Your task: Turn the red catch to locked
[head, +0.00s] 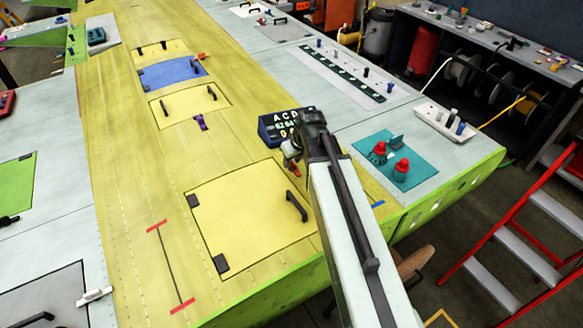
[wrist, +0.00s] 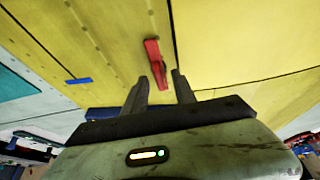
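The red catch (wrist: 155,62) lies on the yellow wing skin in the wrist view, close to the edge of a yellow panel. It runs roughly up and down in that picture, and its lower end is near the gap between my fingertips. My gripper (wrist: 160,84) has its two fingers apart with nothing between them. I cannot tell whether a fingertip touches the catch. In the head view, a small part of the red catch (head: 296,169) shows beside my gripper (head: 290,158); my arm hides much of that area.
A dark display block (head: 278,128) stands just behind my gripper. A yellow hatch (head: 248,225) with a black handle (head: 297,206) lies to the left. A teal plate (head: 405,170) with red-topped knobs is to the right. A purple catch (head: 201,123) and an orange-red catch (head: 201,57) sit farther back.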

